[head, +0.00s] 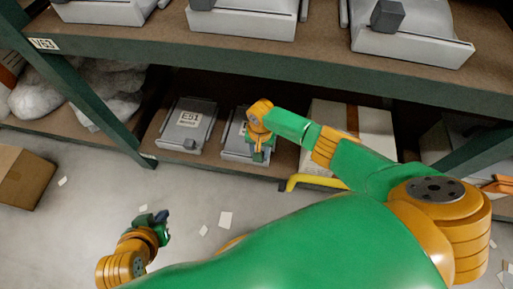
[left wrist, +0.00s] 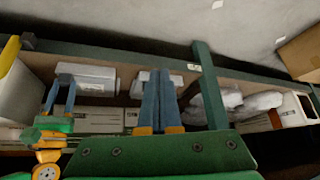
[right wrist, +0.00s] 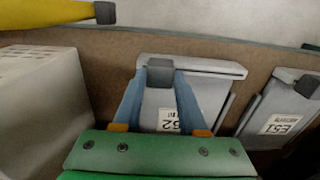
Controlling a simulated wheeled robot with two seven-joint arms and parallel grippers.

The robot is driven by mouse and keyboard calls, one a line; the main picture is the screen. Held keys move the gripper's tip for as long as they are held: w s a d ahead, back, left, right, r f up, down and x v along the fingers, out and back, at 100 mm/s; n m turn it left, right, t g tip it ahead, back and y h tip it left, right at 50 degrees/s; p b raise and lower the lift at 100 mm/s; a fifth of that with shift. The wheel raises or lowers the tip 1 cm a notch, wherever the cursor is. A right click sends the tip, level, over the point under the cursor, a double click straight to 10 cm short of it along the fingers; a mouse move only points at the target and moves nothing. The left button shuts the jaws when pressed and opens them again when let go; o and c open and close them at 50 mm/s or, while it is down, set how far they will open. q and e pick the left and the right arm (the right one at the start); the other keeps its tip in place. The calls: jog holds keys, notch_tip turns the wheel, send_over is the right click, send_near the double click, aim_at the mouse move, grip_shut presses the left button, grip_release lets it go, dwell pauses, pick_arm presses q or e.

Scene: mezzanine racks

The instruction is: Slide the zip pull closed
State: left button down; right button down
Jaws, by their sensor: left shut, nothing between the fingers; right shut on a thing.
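The zip pull is a dark grey block (right wrist: 158,73) on the lipped edge of a light grey case (right wrist: 210,68) on the lower shelf. In the right wrist view the blue fingers of my right gripper (right wrist: 160,88) are shut on the block, one on each side. The case's label is partly hidden by a finger and ends in "52". In the head view my right gripper (head: 258,150) reaches over that case (head: 236,148) and hides much of it. My left gripper (head: 161,220) is shut and empty above the floor; its fingers also show together in the left wrist view (left wrist: 161,95).
A similar case labelled E51 (head: 186,125) stands left of it. A white box (head: 375,125) stands at the right, with a yellow bar (head: 300,181) in front. The upper shelf edge (head: 200,52) runs above. A cardboard box (head: 22,178) is on the floor.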

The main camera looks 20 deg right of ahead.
jog(key=shift+s+d+p, duration=0.3)
jog(key=shift+p, duration=0.05)
pick_arm(q)
jog(key=s+a+f+g, duration=0.1)
jog(key=s+f+g, duration=0.1)
jog(key=s, duration=0.3)
jog(key=shift+s+a+f+g+y, duration=0.2)
jog(key=shift+s+a+g+y, duration=0.15)
jog(key=shift+g, duration=0.35)
pick_arm(e)
jog(key=shift+f, duration=0.1)
pick_arm(q)
jog(key=shift+d, duration=0.1)
pick_arm(e)
jog(key=shift+c, duration=2.2)
grip_release()
jog(key=shift+d, duration=0.1)
